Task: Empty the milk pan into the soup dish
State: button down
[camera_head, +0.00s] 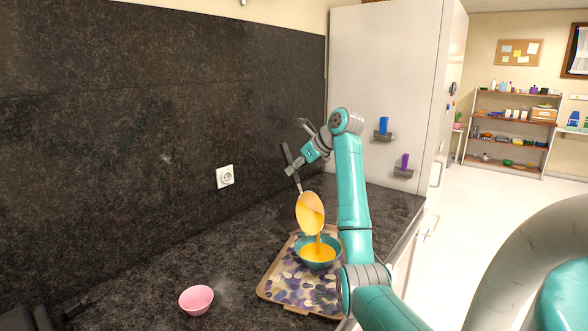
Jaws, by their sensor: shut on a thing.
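The milk pan (311,214) is tilted steeply, its open side showing yellow-orange contents. A yellow stream runs from its lower edge into the teal soup dish (336,245) below, and yellow liquid (318,252) lies in the dish. The dish stands on a patterned tray. My gripper (293,170) is shut on the pan's dark handle (288,155), above and to the left of the dish. The fingertips are small in this view, and my arm covers part of the area to the right of the dish.
The patterned tray (288,286) lies on the dark stone counter (150,290). A pink bowl (196,299) stands left of the tray. A dark wall with a socket (225,176) rises behind the counter, and a tall white cabinet (385,60) stands at its far end.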

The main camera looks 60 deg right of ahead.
jog(key=shift+s+a+r+t, duration=0.1)
jog(key=shift+s+r+t, duration=0.15)
jog(key=shift+s, duration=0.25)
jog(key=shift+s+a+r+t, duration=0.1)
jog(key=shift+s+r+t, duration=0.15)
jog(key=shift+s, duration=0.25)
